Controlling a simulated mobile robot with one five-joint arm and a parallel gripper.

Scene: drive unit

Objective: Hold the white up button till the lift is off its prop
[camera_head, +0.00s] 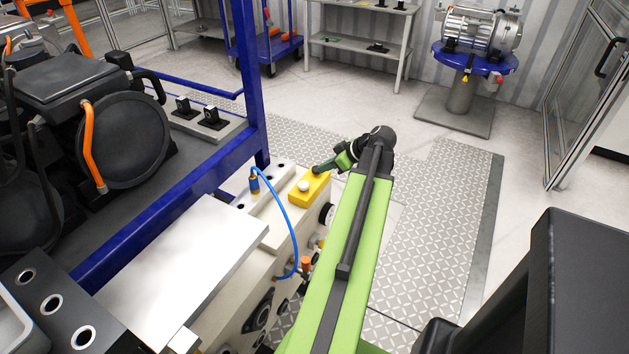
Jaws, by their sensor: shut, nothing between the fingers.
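A yellow button box (309,190) sits on top of the cream machine housing at the middle of the head view. A white round button (303,186) shows on its top face. My green arm reaches from the bottom up to the box. My gripper (319,171) is shut and empty, its tip at the far end of the box beside the white button. I cannot tell whether the tip touches the box or anything on it. Any other button there is hidden by the gripper. The lift and its prop cannot be made out for certain.
A blue frame (190,200) and a drive unit with orange cables (93,145) stand at the left. A blue hose (285,215) loops beside the box. Tread-plate floor (430,230) is clear at the right. A motor on a blue stand (473,60) is behind.

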